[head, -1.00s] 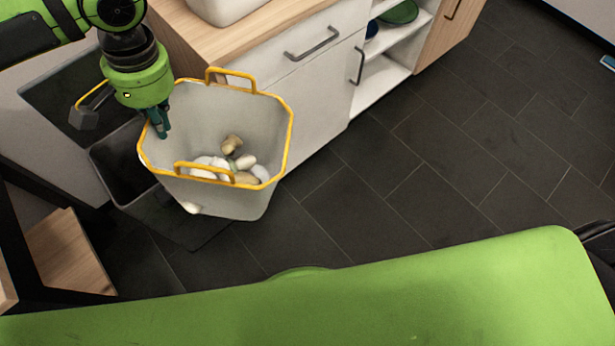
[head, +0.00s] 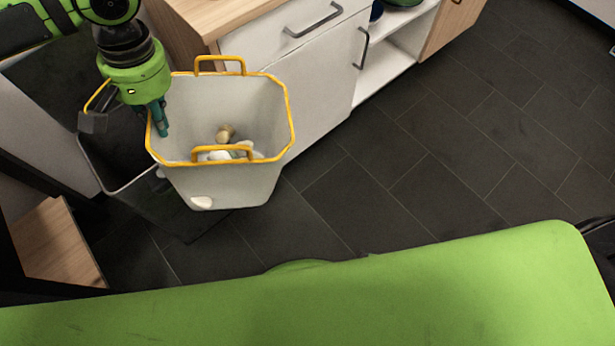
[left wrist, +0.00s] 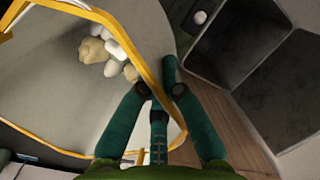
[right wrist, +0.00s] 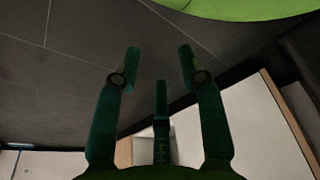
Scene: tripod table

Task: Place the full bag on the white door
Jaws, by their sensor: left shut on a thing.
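The full bag (head: 225,185) is a pale grey, bin-shaped container with a yellow rim and two yellow handles. Several white and tan lumps lie in its bottom, and a white lump (head: 202,203) shows at its lower wall. My left gripper (head: 160,122) is shut on the bag's left rim; the left wrist view shows its fingers (left wrist: 160,85) at the yellow edge. The bag hangs over the dark floor, in front of the cabinet. The white door (head: 325,112), with a dark vertical handle, is partly hidden behind the bag. My right gripper (right wrist: 158,65) is open and empty, over the floor.
Dark open bins (head: 115,160) stand left of and behind the bag. A white drawer (head: 290,45) sits above the door, under a wooden top (head: 215,15). Open shelves (head: 385,65) are to the right. The dark tiled floor (head: 440,150) is clear at right.

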